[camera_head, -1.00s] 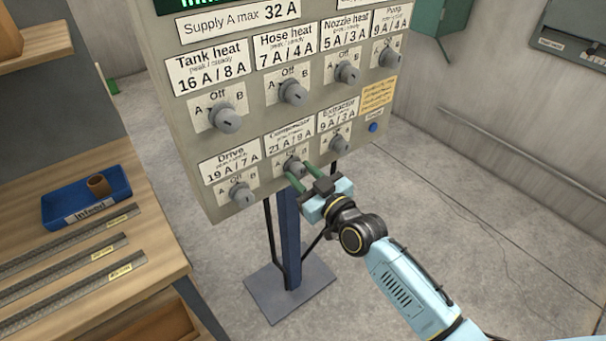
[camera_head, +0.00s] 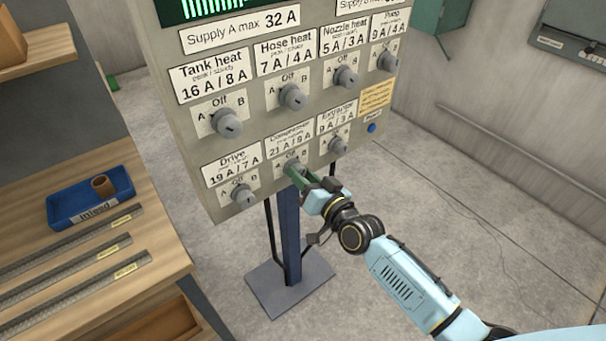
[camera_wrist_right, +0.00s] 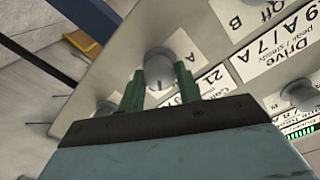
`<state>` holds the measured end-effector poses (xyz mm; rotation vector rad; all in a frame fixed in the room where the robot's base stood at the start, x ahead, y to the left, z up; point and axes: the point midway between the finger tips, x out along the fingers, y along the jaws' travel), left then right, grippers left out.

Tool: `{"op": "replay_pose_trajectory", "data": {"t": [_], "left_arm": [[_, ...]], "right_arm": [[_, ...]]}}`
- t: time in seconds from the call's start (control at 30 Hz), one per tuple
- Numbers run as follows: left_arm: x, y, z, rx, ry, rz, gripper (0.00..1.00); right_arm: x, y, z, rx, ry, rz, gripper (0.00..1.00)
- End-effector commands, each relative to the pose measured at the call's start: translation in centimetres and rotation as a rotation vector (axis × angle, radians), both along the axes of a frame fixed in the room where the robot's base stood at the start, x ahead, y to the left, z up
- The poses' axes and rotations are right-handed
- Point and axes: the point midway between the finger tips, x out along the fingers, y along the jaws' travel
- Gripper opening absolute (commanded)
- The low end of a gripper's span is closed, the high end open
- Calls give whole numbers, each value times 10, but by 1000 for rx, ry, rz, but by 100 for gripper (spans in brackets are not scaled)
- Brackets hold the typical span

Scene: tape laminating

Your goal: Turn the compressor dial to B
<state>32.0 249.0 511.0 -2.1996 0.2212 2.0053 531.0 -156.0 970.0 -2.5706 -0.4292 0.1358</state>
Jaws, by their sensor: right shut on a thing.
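The compressor dial (camera_head: 294,166) is a grey round knob on the lower row of the grey panel, between the drive dial (camera_head: 242,194) and the extractor dial (camera_head: 337,145). My right gripper (camera_head: 298,174) is shut on the compressor dial with its green fingers. In the right wrist view the compressor dial (camera_wrist_right: 158,66) sits between the two fingertips, with a dark mark on its face. The A and B marks beside it show in the head view, but the fingers partly cover the dial and I cannot tell which mark it points to. My left gripper is not in view.
The upper row holds the tank heat dial (camera_head: 227,123), hose heat dial (camera_head: 292,97), nozzle heat dial (camera_head: 345,76) and pump dial (camera_head: 387,61). A blue button (camera_head: 371,128) is at the right. A wooden bench with a blue tray (camera_head: 78,207) stands at the left.

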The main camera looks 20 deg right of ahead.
Motion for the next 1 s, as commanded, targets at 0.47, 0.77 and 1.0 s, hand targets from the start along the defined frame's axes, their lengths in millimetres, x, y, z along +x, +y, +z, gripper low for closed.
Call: {"op": "replay_pose_trajectory", "data": {"t": [0.47, 0.77, 1.0], "left_arm": [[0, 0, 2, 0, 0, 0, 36], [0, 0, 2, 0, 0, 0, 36], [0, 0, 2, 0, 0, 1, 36]], "right_arm": [[0, 0, 0, 83, 30, 0, 11], [0, 0, 0, 82, 29, -1, 39], [0, 0, 0, 82, 29, -1, 56]]}}
